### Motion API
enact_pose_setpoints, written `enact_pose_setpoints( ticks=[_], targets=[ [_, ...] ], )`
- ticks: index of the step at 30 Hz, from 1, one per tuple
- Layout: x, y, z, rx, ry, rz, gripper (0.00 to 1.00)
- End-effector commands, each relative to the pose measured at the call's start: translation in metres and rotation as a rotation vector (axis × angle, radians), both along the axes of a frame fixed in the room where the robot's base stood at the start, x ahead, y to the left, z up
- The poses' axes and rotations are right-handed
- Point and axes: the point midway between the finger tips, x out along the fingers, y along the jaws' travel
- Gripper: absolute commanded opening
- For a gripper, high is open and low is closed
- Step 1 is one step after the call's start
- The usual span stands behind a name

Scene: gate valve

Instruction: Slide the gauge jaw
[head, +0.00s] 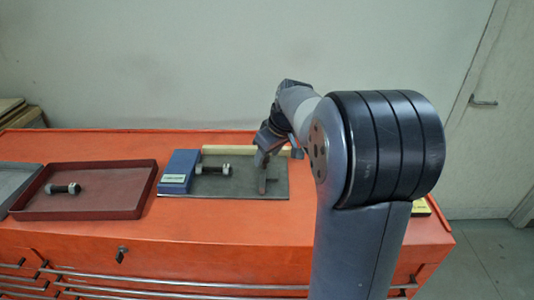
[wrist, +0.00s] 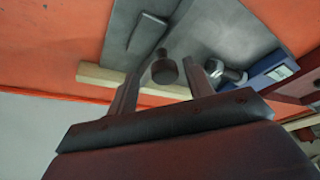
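A blue block (head: 178,172) with a white label stands at the left end of a dark grey plate (head: 228,187); I take these for the gauge. A dark bolt with light ends (head: 213,170) lies on the plate beside the block. A dark round-headed post (wrist: 164,71) shows in the wrist view between my finger ends; it may be the jaw's handle. My gripper (head: 264,158) is over the right part of the plate, fingers apart. No contact with the post is clear. The blue block (wrist: 268,75) and bolt (wrist: 226,73) are to the right in the wrist view.
A dark red tray (head: 110,211) with another bolt (head: 63,188) is at left on the orange cabinet top (head: 215,226). A pale wooden strip (head: 225,150) runs behind the plate. A grey tray (head: 12,181) sits at far left. My arm hides the right side.

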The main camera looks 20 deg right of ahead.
Motion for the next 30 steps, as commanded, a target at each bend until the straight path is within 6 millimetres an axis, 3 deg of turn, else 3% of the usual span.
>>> enact_pose_setpoints(
  ticks=[10,21,30],
  targets=[
    [-0.002,0.0,0.008,0.002,-0.002,0.0,0.49],
    [-0.027,-0.012,0.073,0.0,-0.006,-0.002,0.49],
    [-0.038,-0.016,0.099,0.001,-0.001,-0.001,0.49]
  ],
)
